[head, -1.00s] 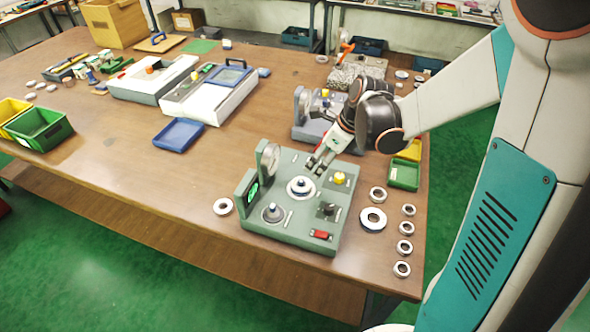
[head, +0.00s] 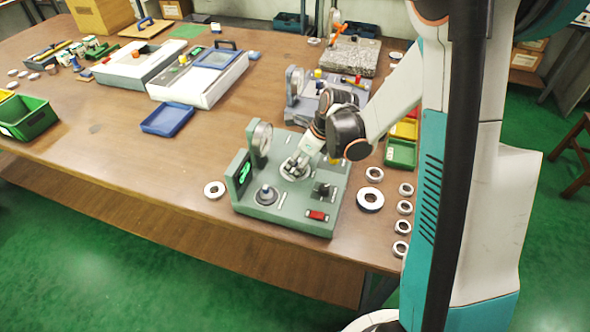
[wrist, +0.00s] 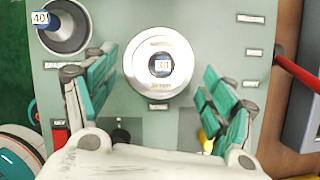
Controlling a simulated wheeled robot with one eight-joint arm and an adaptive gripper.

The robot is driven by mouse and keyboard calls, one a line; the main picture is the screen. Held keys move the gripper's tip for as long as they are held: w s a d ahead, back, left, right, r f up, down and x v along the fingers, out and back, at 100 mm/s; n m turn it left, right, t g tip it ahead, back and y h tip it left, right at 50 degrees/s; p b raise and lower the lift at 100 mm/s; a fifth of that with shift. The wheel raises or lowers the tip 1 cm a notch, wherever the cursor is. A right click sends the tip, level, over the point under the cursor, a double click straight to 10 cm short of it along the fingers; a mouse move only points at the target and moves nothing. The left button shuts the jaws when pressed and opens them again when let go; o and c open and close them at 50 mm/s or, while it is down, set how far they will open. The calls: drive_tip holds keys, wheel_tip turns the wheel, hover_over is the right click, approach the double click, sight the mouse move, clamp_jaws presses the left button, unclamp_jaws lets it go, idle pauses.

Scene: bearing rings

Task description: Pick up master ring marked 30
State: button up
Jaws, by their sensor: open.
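The master ring (wrist: 136,68) is a shiny pale metal ring, lying around a small centre post on the green fixture; a label at its middle seems to read 30. In the head view the ring (head: 286,173) is partly hidden by my gripper (head: 298,165). In the wrist view my gripper (wrist: 158,88) is open, with one teal-padded finger to each side of the ring. The fingers appear above the fixture, and I see no contact with the ring.
The green fixture (head: 285,215) carries a dial gauge (head: 261,138), a lit display (head: 243,172) and a red switch (head: 317,215). Loose rings lie to its right, including a larger one (head: 370,200), and one ring (head: 214,190) lies to its left.

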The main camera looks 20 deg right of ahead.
drive_tip(key=shift+x, duration=0.85)
drive_tip(key=shift+r, duration=0.1)
drive_tip(key=c, duration=1.5)
